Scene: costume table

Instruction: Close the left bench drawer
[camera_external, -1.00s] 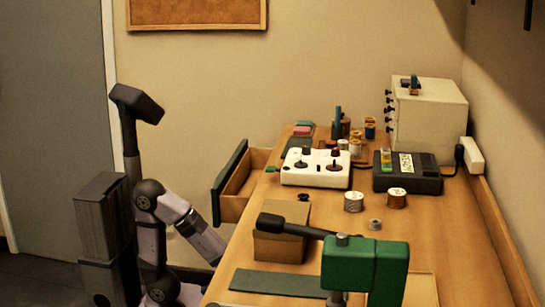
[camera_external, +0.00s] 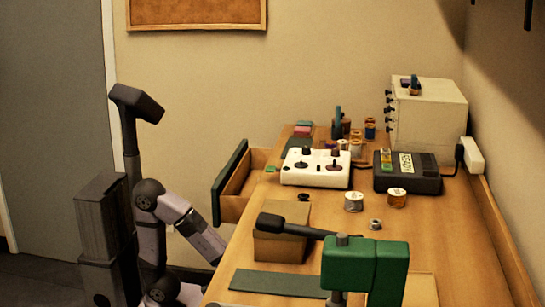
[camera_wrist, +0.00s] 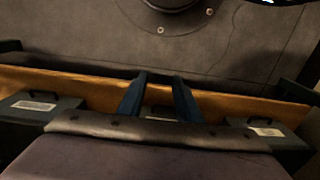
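The open drawer (camera_external: 232,190) sticks out from the left side of the bench at its far end, in the external view. Its dark green front panel faces left and its wooden inside shows. My gripper is hidden in the external view, where my forearm runs down toward the near-left bench edge, nearer the camera than the drawer. In the wrist view my gripper (camera_wrist: 160,76) shows two blue fingers standing apart with nothing held between them. Dark fronts with pale labels lie left (camera_wrist: 35,105) and right (camera_wrist: 267,131) of it; I cannot tell which belongs to the open drawer.
The bench top (camera_external: 440,230) carries a cardboard box (camera_external: 281,247), a green tool (camera_external: 365,270), a white control box (camera_external: 316,168), spools and a dark label device (camera_external: 407,172). A wooden edge (camera_wrist: 230,105) crosses the wrist view. Floor lies left of the bench.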

